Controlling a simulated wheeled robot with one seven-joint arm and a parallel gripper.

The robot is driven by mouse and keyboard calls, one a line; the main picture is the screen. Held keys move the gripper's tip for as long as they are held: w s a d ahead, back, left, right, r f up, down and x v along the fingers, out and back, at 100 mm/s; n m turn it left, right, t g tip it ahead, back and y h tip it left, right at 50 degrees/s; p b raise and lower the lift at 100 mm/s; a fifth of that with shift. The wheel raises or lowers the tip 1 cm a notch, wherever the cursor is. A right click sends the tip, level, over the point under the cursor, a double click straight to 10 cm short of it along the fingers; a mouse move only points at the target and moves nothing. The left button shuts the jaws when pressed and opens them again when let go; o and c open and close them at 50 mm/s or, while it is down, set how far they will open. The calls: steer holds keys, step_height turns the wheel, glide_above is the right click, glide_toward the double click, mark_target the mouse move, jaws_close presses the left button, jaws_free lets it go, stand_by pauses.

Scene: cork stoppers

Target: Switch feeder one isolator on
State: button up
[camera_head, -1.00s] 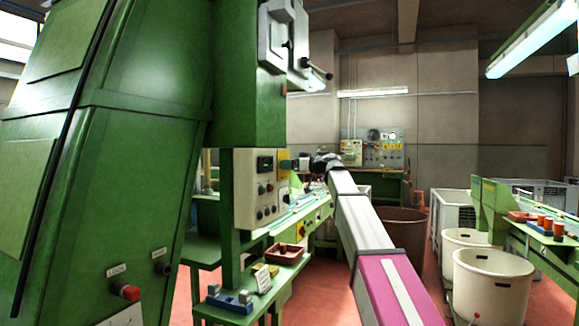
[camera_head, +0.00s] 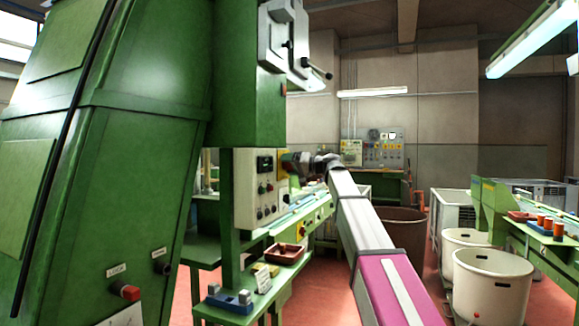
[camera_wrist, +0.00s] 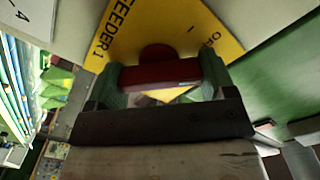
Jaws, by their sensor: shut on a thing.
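The feeder one isolator has a yellow plate (camera_wrist: 130,25) lettered "FEEDER 1", with a second, partly hidden word beginning with O at its right. Its red handle (camera_wrist: 160,75) lies across the plate in the wrist view, in front of a dark red round hub. My gripper (camera_wrist: 162,82) is shut on the red handle, with one green-looking finger at each end of it. In the head view my gripper (camera_head: 292,163) is at the right side of the cream control panel (camera_head: 246,190), where the isolator is small and mostly hidden.
A green machine cabinet (camera_head: 130,130) fills the left. A grey lever unit (camera_head: 285,45) hangs above the panel. A brown tray (camera_head: 286,253) sits on the green bench below. White bins (camera_head: 490,285) stand at right, and red floor is open between.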

steer(key=m, duration=0.4)
steer(key=shift+m, duration=0.3)
steer(key=shift+f+m, duration=0.15)
steer(key=shift+m, duration=2.45)
steer(key=o, duration=0.9)
steer(key=shift+d, duration=0.1)
steer(key=v, duration=1)
steer(key=shift+s+d, duration=0.1)
steer(key=shift+d, duration=0.25)
